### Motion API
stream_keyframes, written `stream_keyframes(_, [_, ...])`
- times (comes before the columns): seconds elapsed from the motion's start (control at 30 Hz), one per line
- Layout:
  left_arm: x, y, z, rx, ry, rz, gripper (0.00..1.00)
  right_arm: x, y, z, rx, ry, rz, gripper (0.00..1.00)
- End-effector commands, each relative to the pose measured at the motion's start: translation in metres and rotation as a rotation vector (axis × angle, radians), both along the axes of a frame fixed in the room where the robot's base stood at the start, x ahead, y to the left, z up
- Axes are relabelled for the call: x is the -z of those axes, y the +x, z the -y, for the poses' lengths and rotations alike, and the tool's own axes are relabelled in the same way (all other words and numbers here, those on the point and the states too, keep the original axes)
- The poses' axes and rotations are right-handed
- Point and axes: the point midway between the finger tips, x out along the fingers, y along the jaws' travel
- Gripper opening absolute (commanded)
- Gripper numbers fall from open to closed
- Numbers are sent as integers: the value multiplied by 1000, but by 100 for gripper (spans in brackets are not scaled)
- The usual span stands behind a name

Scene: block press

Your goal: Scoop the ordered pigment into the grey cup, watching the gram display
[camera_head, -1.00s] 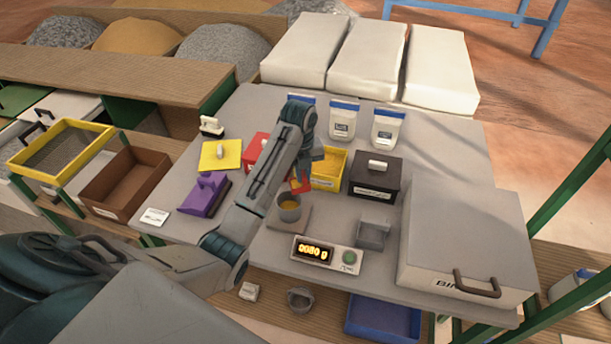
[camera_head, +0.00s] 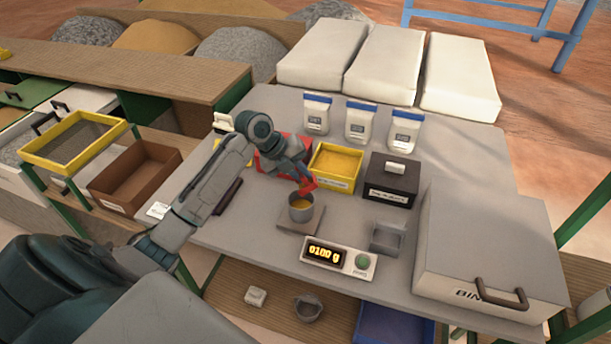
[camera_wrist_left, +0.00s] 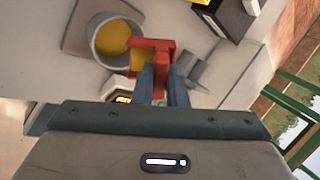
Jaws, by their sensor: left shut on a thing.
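My left gripper (camera_head: 301,174) is shut on a red scoop (camera_head: 307,187), just above the grey cup (camera_head: 300,212). In the left wrist view, the gripper's blue fingers (camera_wrist_left: 161,82) clasp the red scoop (camera_wrist_left: 163,46). Yellow pigment shows in the scoop, beside the rim of the grey cup (camera_wrist_left: 92,58). The cup holds yellow pigment (camera_wrist_left: 112,38) and stands on the scale plate (camera_head: 289,222). The gram display (camera_head: 325,254) appears to read 0100 g. The open yellow bin (camera_head: 335,181) holds yellow pigment. My right gripper is out of view.
A black lidded bin (camera_head: 390,182) stands right of the yellow bin, and a red bin (camera_head: 269,162) left of it. A small grey tray (camera_head: 387,238) and a large grey box (camera_head: 490,250) are at the right. Three white pouches (camera_head: 360,125) stand behind.

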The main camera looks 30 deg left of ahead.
Motion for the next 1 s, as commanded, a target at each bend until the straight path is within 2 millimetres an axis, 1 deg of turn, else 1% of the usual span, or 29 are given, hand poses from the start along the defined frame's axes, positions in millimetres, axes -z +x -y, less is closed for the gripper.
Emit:
stream_keyframes(0.03, [4, -2, -2, 0, -13, 15, 0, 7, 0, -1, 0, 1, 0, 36])
stream_keyframes(0.1, [4, -4, -4, 0, -37, 37, 0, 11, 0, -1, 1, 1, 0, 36])
stream_keyframes(1.0, [8, -16, -17, 2, -237, 226, 0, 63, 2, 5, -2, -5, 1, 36])
